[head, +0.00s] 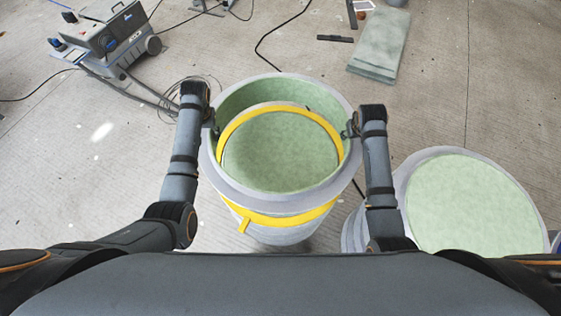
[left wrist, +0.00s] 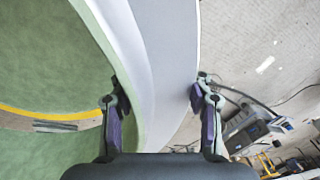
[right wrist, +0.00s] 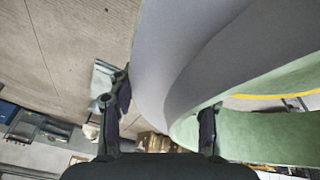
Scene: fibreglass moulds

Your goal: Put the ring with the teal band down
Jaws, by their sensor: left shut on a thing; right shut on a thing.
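A large ring (head: 280,202), grey outside and pale green inside, is held level between my two grippers in the head view. I see no teal band on it. My left gripper (head: 213,128) is shut on its left wall, and my right gripper (head: 350,130) on its right wall. The left wrist view shows the wall (left wrist: 170,50) between the left fingers, and the right wrist view shows it (right wrist: 165,60) between the right fingers. Through and below the ring shows a grey mould with a yellow band (head: 285,218) and a green top. I cannot tell the gap between them.
Another round grey mould with a pale green top (head: 470,200) stands close at the right. A wheeled grey machine (head: 108,40) with cables is at the back left. A green-grey slab (head: 382,45) lies at the back right. The floor at the left is mostly clear.

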